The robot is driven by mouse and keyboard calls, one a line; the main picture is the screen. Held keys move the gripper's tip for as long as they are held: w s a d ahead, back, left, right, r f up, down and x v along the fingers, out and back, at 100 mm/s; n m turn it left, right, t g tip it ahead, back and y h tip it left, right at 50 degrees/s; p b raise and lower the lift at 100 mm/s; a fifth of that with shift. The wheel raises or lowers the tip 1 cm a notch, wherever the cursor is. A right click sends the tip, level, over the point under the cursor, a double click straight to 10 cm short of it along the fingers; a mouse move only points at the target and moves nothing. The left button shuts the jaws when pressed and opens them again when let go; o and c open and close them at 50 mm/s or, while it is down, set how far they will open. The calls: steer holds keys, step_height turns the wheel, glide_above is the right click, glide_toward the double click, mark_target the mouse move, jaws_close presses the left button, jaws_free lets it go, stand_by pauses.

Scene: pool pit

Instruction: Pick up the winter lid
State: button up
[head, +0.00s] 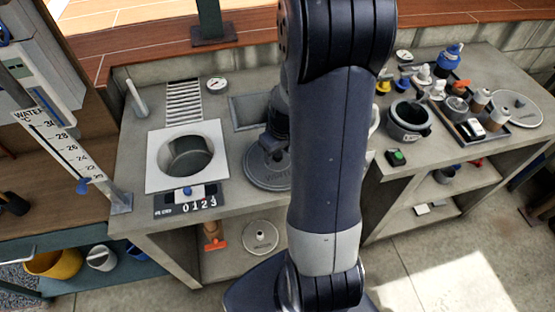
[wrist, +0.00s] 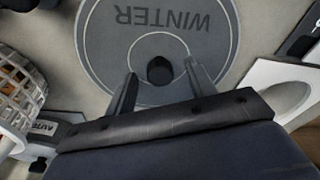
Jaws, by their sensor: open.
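The winter lid (wrist: 105,48) is a grey disc lettered WINTER, upside down in the wrist view, with a dark round knob (wrist: 160,70) at its centre. In the head view the lid (head: 262,181) lies flat on the grey counter, partly hidden behind my arm. My gripper (wrist: 161,84) is open over the lid, one finger on each side of the knob. No contact with the knob shows. In the head view my gripper (head: 270,150) is low over the lid and mostly hidden by my arm.
A white square plate with a round opening (head: 155,160) is left of the lid, with a number counter (head: 190,203) before it. A dark pot (head: 409,120) and a tray of small parts (head: 510,128) stand on the right counter. Another disc (head: 260,236) is on the lower shelf.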

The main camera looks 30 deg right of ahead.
steer(key=shift+f, duration=0.15)
steer(key=shift+c, duration=0.4)
jaws_close()
